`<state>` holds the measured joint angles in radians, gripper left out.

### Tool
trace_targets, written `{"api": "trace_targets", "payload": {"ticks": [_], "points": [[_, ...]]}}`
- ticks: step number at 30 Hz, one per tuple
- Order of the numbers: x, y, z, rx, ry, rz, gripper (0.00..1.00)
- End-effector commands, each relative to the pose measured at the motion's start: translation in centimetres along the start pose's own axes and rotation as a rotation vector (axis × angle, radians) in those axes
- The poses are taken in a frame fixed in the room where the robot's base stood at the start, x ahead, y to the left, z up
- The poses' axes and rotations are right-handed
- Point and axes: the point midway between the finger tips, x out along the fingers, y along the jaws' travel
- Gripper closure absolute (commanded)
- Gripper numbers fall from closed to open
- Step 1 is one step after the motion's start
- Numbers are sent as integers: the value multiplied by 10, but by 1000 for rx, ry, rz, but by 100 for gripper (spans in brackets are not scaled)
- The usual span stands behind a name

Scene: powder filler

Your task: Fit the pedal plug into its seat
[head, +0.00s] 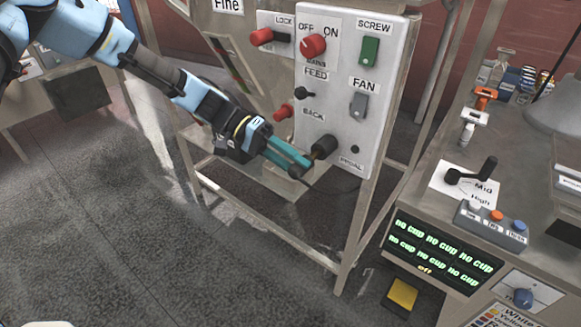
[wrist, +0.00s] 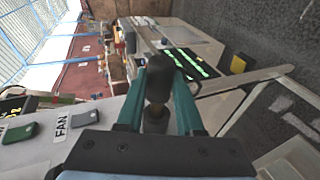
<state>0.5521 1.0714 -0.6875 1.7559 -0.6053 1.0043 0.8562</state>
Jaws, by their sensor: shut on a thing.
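The pedal plug (head: 323,147) is a short black cylinder. In the head view it is at the tips of my gripper (head: 309,160), whose teal fingers are shut on it. The wrist view shows the dark plug (wrist: 157,82) between the two fingers of my gripper (wrist: 166,75). A small dark round hole (head: 355,149), which looks like the seat, is in the panel above the PEDAL label (head: 350,163). The plug is left of the hole in the head view. I cannot tell how far the plug is from the panel face. The hole is not visible in the wrist view.
The white control panel (head: 388,60) carries red knobs, a green SCREW switch (head: 370,51) and a grey FAN switch (head: 358,104). A metal frame (head: 352,225) stands below. A bench with a green-lettered display (head: 437,253) is at right. A yellow pedal (head: 401,294) is on the floor.

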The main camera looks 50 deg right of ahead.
Motion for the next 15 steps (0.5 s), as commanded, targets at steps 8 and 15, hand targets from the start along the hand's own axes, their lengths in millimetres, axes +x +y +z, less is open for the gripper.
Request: {"api": "trace_targets", "payload": {"ticks": [8, 15], "points": [[3, 0, -13, 1, -1, 1, 100], [5, -1, -25, 0, 0, 0, 100]]}}
